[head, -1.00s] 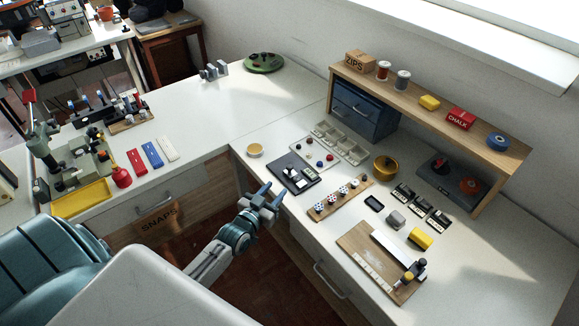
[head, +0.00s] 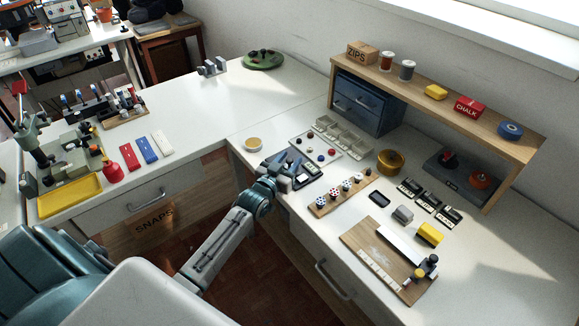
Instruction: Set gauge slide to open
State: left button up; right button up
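A dark flat panel (head: 312,169) with pale raised pieces on it lies near the front edge of the right-hand table. It appears to be the gauge, but I cannot read its markings or tell the slide's position. My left gripper (head: 283,161) is over the panel's left part, its two blue fingers spread apart with nothing visible between them. It hides part of the panel, and I cannot tell whether the fingers touch it. My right gripper is not in view.
Close by are a white card with red and dark buttons (head: 332,154), a wooden strip with several knobs (head: 322,208), a small round dish (head: 253,144) and a brass bowl (head: 390,161). A wooden shelf (head: 420,103) stands behind.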

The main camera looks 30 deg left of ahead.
aim_at(283, 162)
pick_arm(q)
jog(key=shift+w, duration=0.3)
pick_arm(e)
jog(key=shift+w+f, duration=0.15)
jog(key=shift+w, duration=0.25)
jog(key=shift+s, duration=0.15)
